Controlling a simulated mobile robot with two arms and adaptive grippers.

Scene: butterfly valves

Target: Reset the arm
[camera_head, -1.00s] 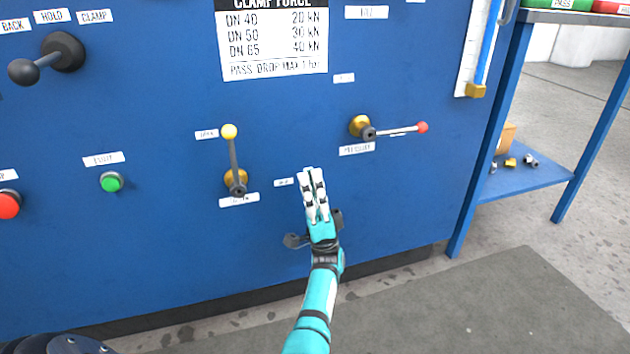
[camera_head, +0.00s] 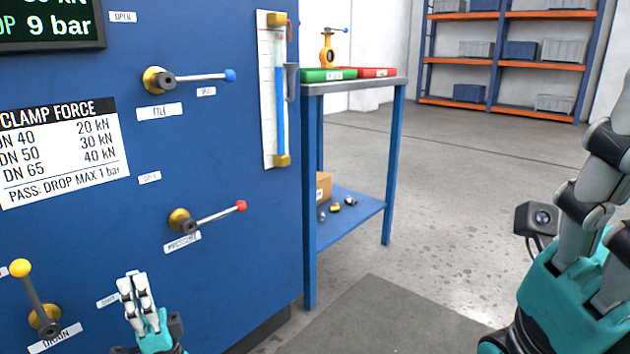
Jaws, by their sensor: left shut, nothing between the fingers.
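My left gripper (camera_head: 132,288) is at the lower left in the head view, upright in front of the blue panel. Its white fingers are together and hold nothing. It is right of the yellow-knobbed drain lever (camera_head: 35,291) and below the red-knobbed pressure lever (camera_head: 214,215), apart from both in the picture. My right gripper (camera_head: 590,180) is large and close at the right edge, with grey fingers and a teal body. It is partly cut off by the frame, so its opening cannot be told.
The blue panel (camera_head: 215,135) fills the left, with a blue-knobbed fill lever (camera_head: 195,78) and a gauge tube (camera_head: 279,100). A blue bench (camera_head: 393,165) carries a green tray (camera_head: 325,75), a red tray (camera_head: 378,72) and a yellow valve (camera_head: 327,50). Floor right of the bench is clear.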

